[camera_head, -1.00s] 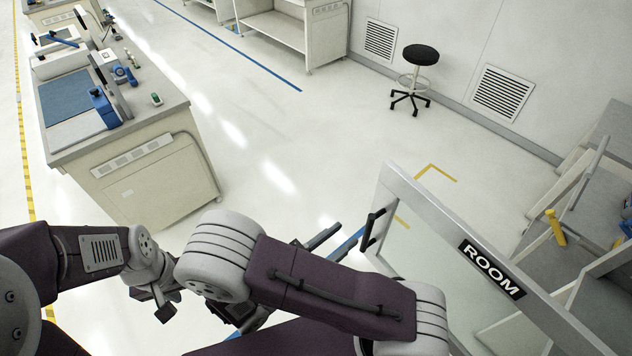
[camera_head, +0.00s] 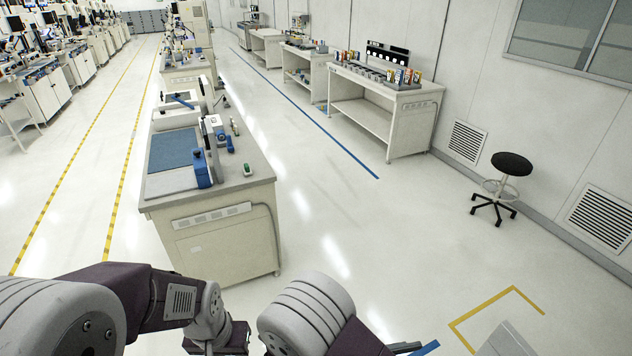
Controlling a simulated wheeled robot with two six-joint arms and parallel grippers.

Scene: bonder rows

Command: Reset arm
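My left arm comes in from the lower left in the head view, with a purple link and grey joints. Its dark gripper (camera_head: 218,341) is at the bottom edge, partly cut off, above the floor in front of the near workbench (camera_head: 226,245). I cannot tell whether its fingers are open or shut, and no held object shows. My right arm shows as a grey rounded joint and a piece of purple link at the bottom centre.
The near workbench carries a blue mat (camera_head: 174,150) and a blue device (camera_head: 201,168). A black stool (camera_head: 512,164) stands right, by the wall. A shelved bench (camera_head: 408,128) stands behind. Open floor lies between, with a yellow corner marking (camera_head: 484,306).

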